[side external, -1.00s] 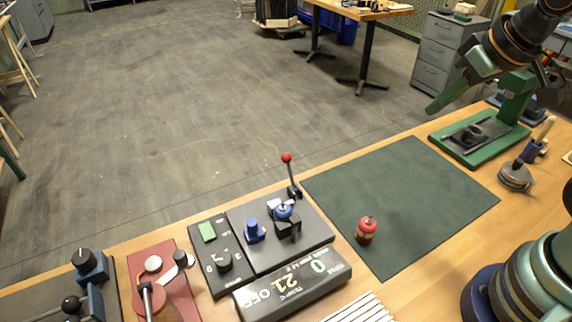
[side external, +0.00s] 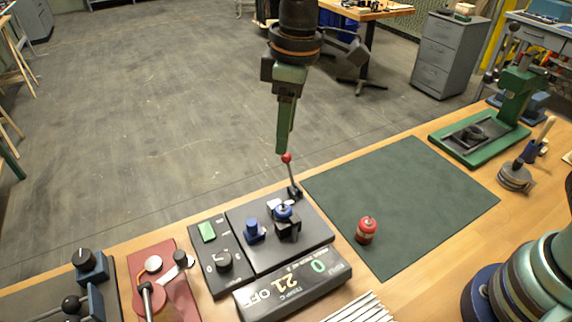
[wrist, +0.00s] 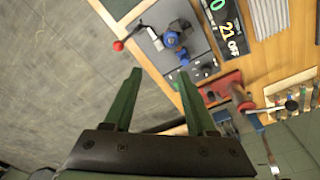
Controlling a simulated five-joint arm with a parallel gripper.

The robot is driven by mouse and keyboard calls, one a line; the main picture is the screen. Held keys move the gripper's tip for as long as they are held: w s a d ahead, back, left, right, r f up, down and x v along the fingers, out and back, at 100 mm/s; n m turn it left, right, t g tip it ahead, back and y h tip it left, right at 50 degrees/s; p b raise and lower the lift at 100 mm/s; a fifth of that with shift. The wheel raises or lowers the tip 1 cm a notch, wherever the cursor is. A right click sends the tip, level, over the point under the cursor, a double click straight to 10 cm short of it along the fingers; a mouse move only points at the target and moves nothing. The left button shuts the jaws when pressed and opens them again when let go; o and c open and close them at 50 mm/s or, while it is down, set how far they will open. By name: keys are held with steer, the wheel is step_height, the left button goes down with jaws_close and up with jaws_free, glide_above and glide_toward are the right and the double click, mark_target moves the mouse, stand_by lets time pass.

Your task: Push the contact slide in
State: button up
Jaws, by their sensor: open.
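A dark control unit (side external: 262,255) sits on the bench, with a red-ball lever (side external: 286,158), a blue round knob on a block (side external: 283,212) and a second blue part (side external: 254,231). I cannot tell which part is the contact slide. My gripper (side external: 282,150) has green fingers pointing down, and its tips appear close to the red ball in the side view. In the wrist view my gripper (wrist: 160,72) is open and empty. There the red ball (wrist: 118,46) shows beyond the left fingertip, and the blue knob (wrist: 170,39) beyond the gap.
A display (side external: 292,283) reading 21 and OFF stands before the unit. A small panel (side external: 215,255) with a green switch and a red fixture (side external: 163,285) lie left. A red canister (side external: 366,231) stands on the dark green mat (side external: 410,200), which is otherwise clear. A green press (side external: 490,130) stands behind right.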

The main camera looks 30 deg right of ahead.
mark_target(251, 222)
steer(key=s+a+f+n+g, duration=0.1)
steer(key=a+f+n, duration=0.2)
steer(key=a+f, duration=0.35)
steer(key=shift+h, duration=0.3)
steer(key=f, duration=0.3)
steer(key=a+f, duration=0.1)
steer(key=f, duration=0.6)
steer(key=shift+s+a+f, duration=0.1)
steer(key=shift+a+f, duration=0.1)
steer(key=shift+f, duration=0.05)
jaws_close()
stand_by(0.6)
